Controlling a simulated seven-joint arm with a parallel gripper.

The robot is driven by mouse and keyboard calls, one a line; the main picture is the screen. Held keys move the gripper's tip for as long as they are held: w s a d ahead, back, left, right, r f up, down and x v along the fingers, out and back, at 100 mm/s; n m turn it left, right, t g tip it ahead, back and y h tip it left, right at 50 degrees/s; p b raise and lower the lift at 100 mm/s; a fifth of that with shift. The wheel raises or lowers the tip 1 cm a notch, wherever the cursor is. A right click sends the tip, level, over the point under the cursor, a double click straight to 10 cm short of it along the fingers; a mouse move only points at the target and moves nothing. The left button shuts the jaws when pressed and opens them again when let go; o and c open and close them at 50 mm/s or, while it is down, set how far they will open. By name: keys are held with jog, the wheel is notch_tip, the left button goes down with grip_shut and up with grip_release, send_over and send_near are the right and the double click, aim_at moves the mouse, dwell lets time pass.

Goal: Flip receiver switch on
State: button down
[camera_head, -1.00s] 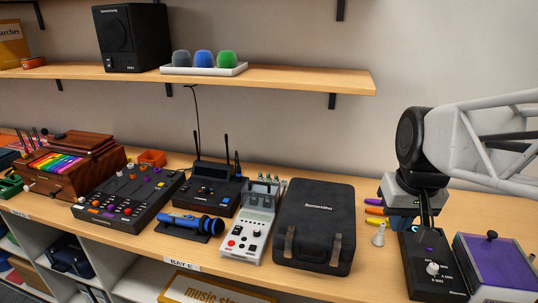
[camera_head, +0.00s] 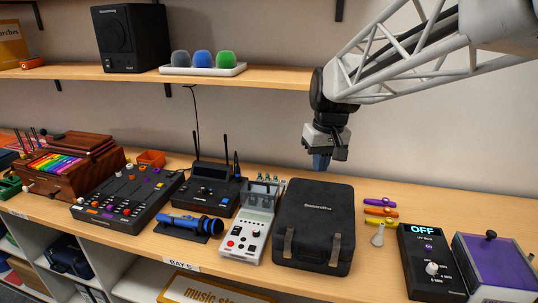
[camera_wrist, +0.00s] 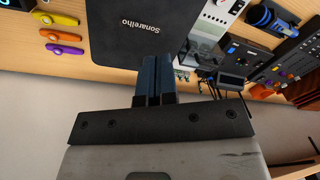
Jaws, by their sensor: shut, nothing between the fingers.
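The receiver (camera_head: 208,190) is a black box with two upright antennas and a small blue display, standing toward the back of the table, left of centre in the head view. It also shows in the wrist view (camera_wrist: 250,55) on the right. Its switch is too small to make out. My gripper (camera_head: 320,163) is shut and empty, pointing down in the air above and behind the black case, well to the right of the receiver. In the wrist view its blue fingers (camera_wrist: 154,78) are together.
A black case (camera_head: 314,225) and a white-grey device (camera_head: 246,235) stand right of the receiver. A blue microphone (camera_head: 190,224) lies in front of it; a mixer (camera_head: 125,200) is at left. The shelf (camera_head: 270,78) overhangs behind. A black box (camera_head: 430,262) at right reads "OFF".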

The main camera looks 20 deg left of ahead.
jog(key=w+a+f+n, duration=0.2)
jog(key=w+a, duration=0.4)
jog(key=a, duration=0.5)
jog(key=n+g+h, duration=0.1)
jog(key=n+g, duration=0.1)
jog(key=n, duration=0.8)
send_over(184, 188)
notch_tip(184, 188, down, 10)
jog(key=shift+f, duration=0.15)
jog(key=shift+s+f, duration=0.2)
jog(key=shift+f, duration=1.4)
jog(key=shift+s+f, duration=0.2)
jog(key=shift+f, duration=1.4)
jog(key=shift+s+f, duration=0.2)
jog(key=shift+f, duration=1.4)
jog(key=shift+f, duration=0.3)
jog(key=shift+w, duration=0.1)
jog(key=shift+w+r, duration=0.3)
jog(key=shift+w, duration=0.3)
